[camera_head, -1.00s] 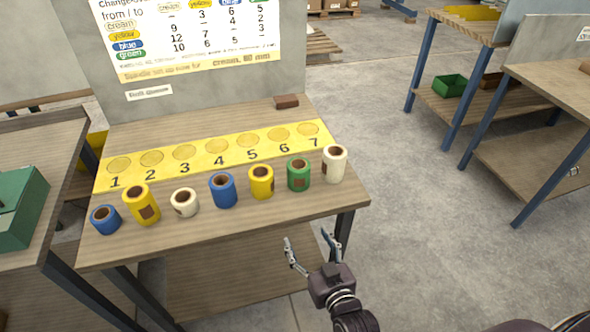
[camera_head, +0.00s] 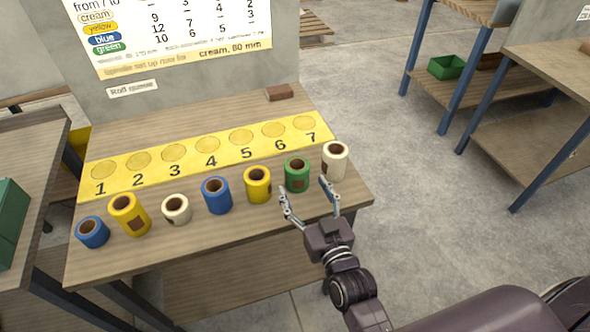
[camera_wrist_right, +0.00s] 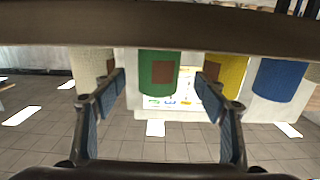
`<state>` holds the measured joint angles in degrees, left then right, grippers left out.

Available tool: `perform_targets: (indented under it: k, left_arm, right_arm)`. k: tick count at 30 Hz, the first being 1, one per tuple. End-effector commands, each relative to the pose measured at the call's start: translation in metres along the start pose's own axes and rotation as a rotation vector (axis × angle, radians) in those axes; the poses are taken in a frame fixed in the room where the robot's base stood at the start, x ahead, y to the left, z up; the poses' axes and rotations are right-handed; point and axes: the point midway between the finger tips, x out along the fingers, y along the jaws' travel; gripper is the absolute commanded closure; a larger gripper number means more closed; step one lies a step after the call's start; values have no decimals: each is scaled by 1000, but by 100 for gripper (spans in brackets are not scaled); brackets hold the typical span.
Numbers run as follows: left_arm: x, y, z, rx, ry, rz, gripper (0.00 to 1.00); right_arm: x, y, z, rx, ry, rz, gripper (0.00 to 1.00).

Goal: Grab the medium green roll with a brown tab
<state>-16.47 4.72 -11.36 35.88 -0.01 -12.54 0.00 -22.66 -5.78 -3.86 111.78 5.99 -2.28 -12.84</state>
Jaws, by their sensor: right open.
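The green roll (camera_head: 297,175) with a brown tab stands upright on the table in the row's right part, between a yellow roll (camera_head: 257,185) and a tall cream roll (camera_head: 335,161). In the right wrist view the green roll (camera_wrist_right: 155,72) and its brown tab (camera_wrist_right: 162,73) show between the open fingers. My right gripper (camera_head: 308,191) is open and empty, just in front of the green roll and apart from it; it also shows in the right wrist view (camera_wrist_right: 160,95). My left gripper is not in view.
Other rolls stand left in the row: blue (camera_head: 217,195), short cream (camera_head: 176,209), tall yellow (camera_head: 129,214) and small blue (camera_head: 92,232). Behind them lies a yellow strip (camera_head: 190,172) with numbered circles. A brown block (camera_head: 279,92) lies at the back of the table (camera_head: 190,255).

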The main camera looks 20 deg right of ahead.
Motion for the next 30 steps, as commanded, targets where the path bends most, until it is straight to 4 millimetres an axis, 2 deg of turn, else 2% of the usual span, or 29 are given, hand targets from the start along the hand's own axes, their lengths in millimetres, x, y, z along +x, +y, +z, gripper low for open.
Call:
perform_targets:
  k: [10,15,23,30]
  left_arm:
    - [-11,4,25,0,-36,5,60]
    - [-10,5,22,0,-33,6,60]
    - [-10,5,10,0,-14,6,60]
    - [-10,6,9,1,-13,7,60]
  right_arm:
    - [44,2,-5,0,2,0,34]
    - [60,2,-3,1,0,1,34]
    - [62,2,-2,1,-1,1,34]
    - [62,2,-2,0,-1,1,61]
